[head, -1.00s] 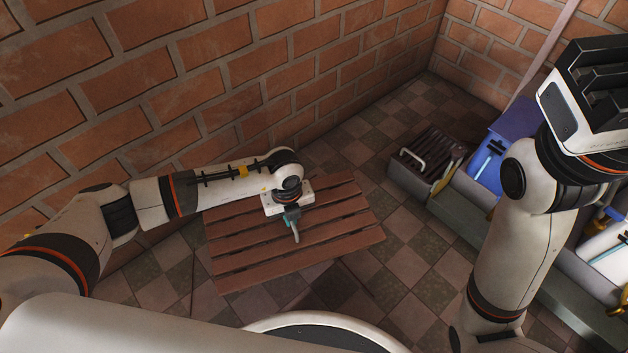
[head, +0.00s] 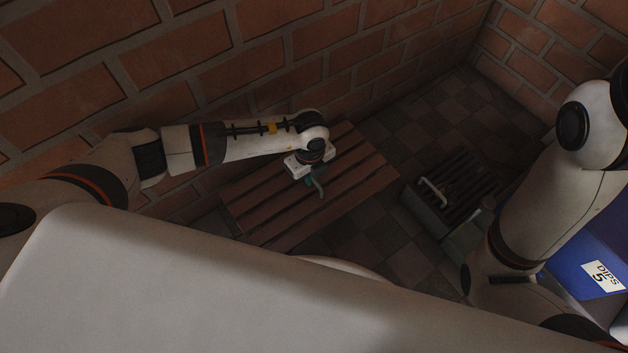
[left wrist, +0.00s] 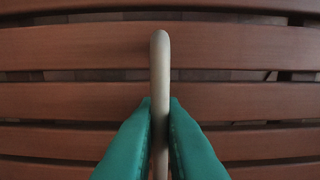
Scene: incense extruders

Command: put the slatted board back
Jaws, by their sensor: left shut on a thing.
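The slatted board (head: 262,205) is brown, with several parallel slats and dark gaps between them. It lies flat-looking beside the brick wall, left of centre in the head view. It also fills the left wrist view (left wrist: 70,100). My left gripper (head: 316,182) is over its middle, pointing down. Its teal fingers (left wrist: 160,118) are shut on the board's pale upright handle (left wrist: 160,60). I cannot tell whether the board touches the floor. My right gripper is outside the head view; only its arm shows at the right.
A grey box with a dark slatted top (head: 468,185) and a pale handle (head: 433,190) stands on the tiled floor, right of the board. A blue bin (head: 575,265) labelled "DIPS 5" is at the lower right. The brick wall (head: 270,50) runs close behind my left arm.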

